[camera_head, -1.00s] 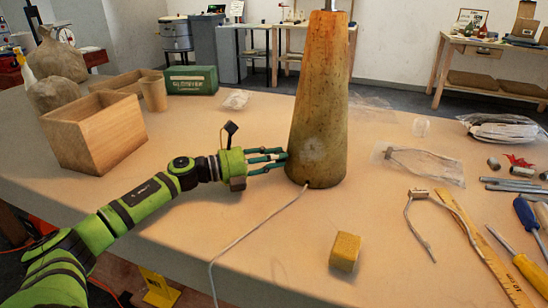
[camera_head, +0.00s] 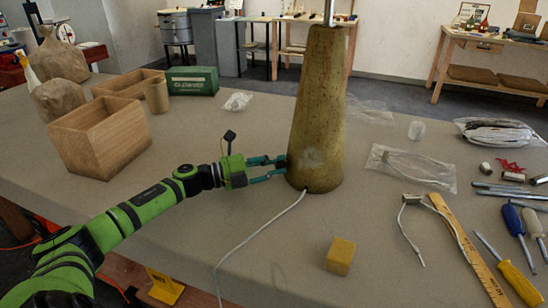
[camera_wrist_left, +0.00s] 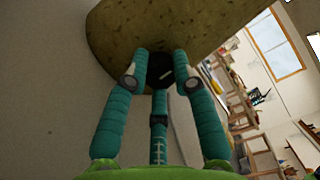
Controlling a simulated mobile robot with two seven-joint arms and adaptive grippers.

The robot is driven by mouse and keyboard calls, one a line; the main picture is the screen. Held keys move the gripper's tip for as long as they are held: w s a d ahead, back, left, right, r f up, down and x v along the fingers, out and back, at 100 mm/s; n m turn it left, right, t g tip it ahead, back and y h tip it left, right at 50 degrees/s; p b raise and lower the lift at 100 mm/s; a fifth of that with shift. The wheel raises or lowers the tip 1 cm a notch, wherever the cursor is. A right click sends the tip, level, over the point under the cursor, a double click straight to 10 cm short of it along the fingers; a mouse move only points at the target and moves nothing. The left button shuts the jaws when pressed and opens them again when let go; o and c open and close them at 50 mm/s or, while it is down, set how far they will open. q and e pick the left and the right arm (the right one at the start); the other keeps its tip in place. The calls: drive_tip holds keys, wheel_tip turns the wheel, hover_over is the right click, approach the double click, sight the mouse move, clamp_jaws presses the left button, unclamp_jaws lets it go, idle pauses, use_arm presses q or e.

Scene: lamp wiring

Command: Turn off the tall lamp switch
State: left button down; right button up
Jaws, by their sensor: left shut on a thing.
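The tall lamp (camera_head: 318,110) has a tapered, stone-like base standing upright on the table, with a metal stem at its top; the upper part is cut off by the frame. My left gripper (camera_head: 282,167) reaches in from the left, its teal fingers at the low left side of the base. In the left wrist view the switch (camera_wrist_left: 162,73), a dark round piece with a white mark, sits on the base. The fingers of my left gripper (camera_wrist_left: 161,68) close around it, covering part of it. My right gripper is out of view.
A white cable (camera_head: 250,236) runs from the base over the table's front edge. A yellow block (camera_head: 341,256) lies in front. Wooden boxes (camera_head: 100,137) stand at left. A ruler (camera_head: 468,250), screwdrivers (camera_head: 508,270) and bagged cable (camera_head: 410,166) lie at right.

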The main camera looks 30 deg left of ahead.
use_arm(q)
drive_tip(key=shift+a+r+n+p, duration=0.1)
drive_tip(key=shift+r+n+p, duration=0.2)
drive_tip(key=shift+n, duration=0.7)
drive_tip(key=n+p, duration=0.2)
drive_tip(key=shift+n, duration=0.3)
drive_tip(key=shift+w+n+p, duration=0.1)
drive_tip(key=shift+n+p, duration=0.65)
drive_tip(key=shift+n, duration=0.45)
drive_tip(key=shift+f+n+p, duration=0.15)
drive_tip(key=shift+n+p, duration=0.35)
drive_tip(key=shift+n, duration=0.5)
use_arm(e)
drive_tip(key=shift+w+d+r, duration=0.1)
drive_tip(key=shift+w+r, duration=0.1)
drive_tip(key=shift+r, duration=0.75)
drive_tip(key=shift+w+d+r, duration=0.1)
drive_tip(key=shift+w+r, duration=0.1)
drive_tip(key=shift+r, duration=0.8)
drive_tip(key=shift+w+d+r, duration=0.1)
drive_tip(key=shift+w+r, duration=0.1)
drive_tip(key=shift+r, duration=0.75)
use_arm(q)
drive_tip(key=c, duration=1)
unclamp_jaws()
drive_tip(key=shift+f, duration=0.15)
